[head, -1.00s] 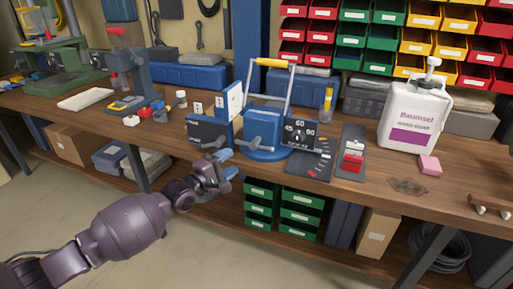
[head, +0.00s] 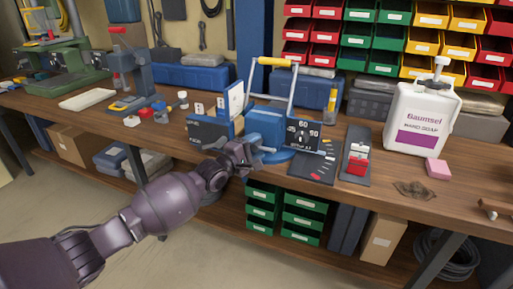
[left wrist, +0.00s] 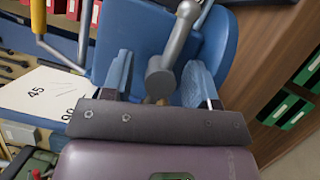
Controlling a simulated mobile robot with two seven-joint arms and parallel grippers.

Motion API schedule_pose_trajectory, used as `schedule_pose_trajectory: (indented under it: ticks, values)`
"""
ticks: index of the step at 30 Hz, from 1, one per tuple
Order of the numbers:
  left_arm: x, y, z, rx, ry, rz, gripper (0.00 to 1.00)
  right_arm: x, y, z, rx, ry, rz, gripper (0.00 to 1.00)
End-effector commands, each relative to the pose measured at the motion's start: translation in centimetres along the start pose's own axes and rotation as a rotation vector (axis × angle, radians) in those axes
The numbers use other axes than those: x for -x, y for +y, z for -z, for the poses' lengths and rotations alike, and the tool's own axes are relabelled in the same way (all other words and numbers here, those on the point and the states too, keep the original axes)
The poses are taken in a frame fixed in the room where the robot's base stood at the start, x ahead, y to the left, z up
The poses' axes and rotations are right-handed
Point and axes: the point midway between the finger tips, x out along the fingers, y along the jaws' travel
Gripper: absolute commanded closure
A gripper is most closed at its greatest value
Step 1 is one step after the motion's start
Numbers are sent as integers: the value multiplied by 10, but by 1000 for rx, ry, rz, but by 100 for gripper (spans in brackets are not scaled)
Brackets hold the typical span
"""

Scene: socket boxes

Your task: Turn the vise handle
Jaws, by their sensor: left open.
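The blue vise (head: 265,122) stands at the front of the wooden bench in the head view; its blue body also fills the upper middle of the left wrist view (left wrist: 140,28). The grey vise handle (left wrist: 178,42) is a bar with round ends, running down between my fingers in the left wrist view. In the head view the handle is hidden or too small to tell. My left gripper (head: 258,154) is in front of the vise at the bench edge. Its blue fingers (left wrist: 160,80) are open on either side of the handle, with no clear grip on it. My right gripper is not in view.
A black dial panel (head: 303,135) stands close right of the vise, and a dark blue box (head: 208,130) close left. A soap jug (head: 420,115) and pink block (head: 438,168) are farther right. Green drawers (head: 303,215) sit under the bench.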

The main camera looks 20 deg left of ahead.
Motion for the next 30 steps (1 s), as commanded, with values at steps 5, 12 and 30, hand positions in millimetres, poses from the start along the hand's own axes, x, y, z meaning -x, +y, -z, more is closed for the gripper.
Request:
schedule_pose_trajectory:
  ticks: [5,12,30]
  values:
    - [-3,0,0,0,0,1,46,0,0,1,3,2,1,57]
    - [-3,0,0,-1,0,0,56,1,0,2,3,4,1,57]
    - [-3,2,-1,-53,-1,20,95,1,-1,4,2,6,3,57]
